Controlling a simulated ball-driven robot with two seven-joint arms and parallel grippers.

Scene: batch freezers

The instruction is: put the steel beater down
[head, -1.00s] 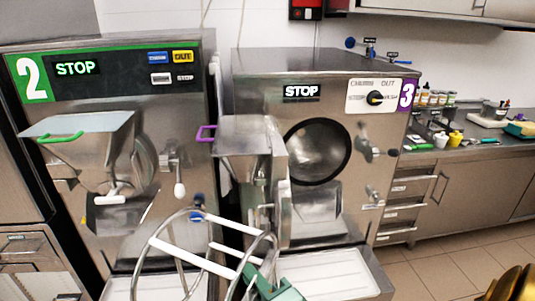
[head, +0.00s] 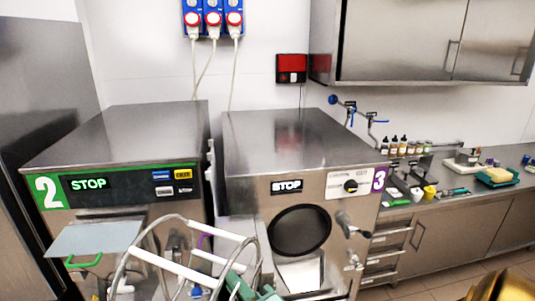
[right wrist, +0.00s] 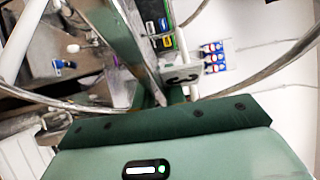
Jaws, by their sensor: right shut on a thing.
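The steel beater (head: 184,274) is a frame of curved steel rods with white scraper bars, at the bottom centre of the head view. My green right gripper (head: 250,290) is shut on it at its lower right and holds it raised in front of the machines. The beater's lower part is cut off by the frame edge. In the right wrist view, the beater's steel rods (right wrist: 285,68) cross on both sides of the green gripper. My left gripper is not in view.
Batch freezer 2 (head: 120,135) and batch freezer 3 (head: 275,140) stand behind the beater, with flat, clear steel tops. Freezer 3's round door (head: 300,230) is shut. The right counter (head: 460,205) holds bottles, cups, utensils and a sponge. Cabinets (head: 400,45) hang above it.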

